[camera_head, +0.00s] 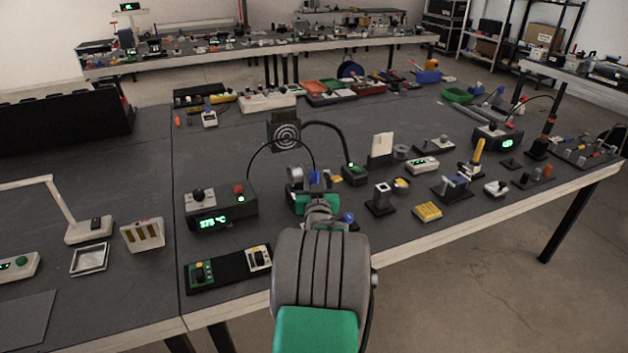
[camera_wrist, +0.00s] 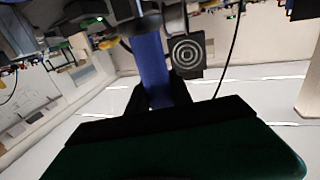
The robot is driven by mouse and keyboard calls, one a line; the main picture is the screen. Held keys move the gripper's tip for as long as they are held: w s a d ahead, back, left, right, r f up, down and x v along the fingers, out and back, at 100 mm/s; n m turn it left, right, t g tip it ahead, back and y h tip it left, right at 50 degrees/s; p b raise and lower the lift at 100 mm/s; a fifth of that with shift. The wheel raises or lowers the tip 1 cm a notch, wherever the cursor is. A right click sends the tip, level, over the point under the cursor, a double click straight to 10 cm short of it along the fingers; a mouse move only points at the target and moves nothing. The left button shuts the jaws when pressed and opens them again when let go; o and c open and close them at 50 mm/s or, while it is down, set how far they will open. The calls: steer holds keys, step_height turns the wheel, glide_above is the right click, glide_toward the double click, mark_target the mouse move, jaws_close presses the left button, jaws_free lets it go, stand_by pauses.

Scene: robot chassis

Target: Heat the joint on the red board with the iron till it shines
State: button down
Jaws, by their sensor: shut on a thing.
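My gripper (camera_head: 313,184) is above the middle of the dark bench in the head view. It is shut on the blue handle of the iron (camera_head: 315,175). In the wrist view the blue handle (camera_wrist: 152,68) stands between the dark fingers (camera_wrist: 157,104). The iron's tip is hidden. A black heating station (camera_head: 221,208) with a lit green display stands left of my gripper, and a thin cable arches from it toward the iron. I cannot make out the red board or its joint clearly; my arm and gripper cover part of the bench.
A fume fan (camera_head: 285,133) with a round grille stands behind my gripper; it also shows in the wrist view (camera_wrist: 187,54). A black tray (camera_head: 228,270) with a green board lies front left. Small stands and a yellow block (camera_head: 427,211) crowd the right.

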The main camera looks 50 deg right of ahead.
steer(key=shift+f+b, duration=0.35)
steer(key=shift+b, duration=0.15)
stand_by(0.3)
stand_by(2.2)
step_height(320, 180, up, 8)
steer(key=p, duration=0.3)
steer(key=shift+f, duration=0.2)
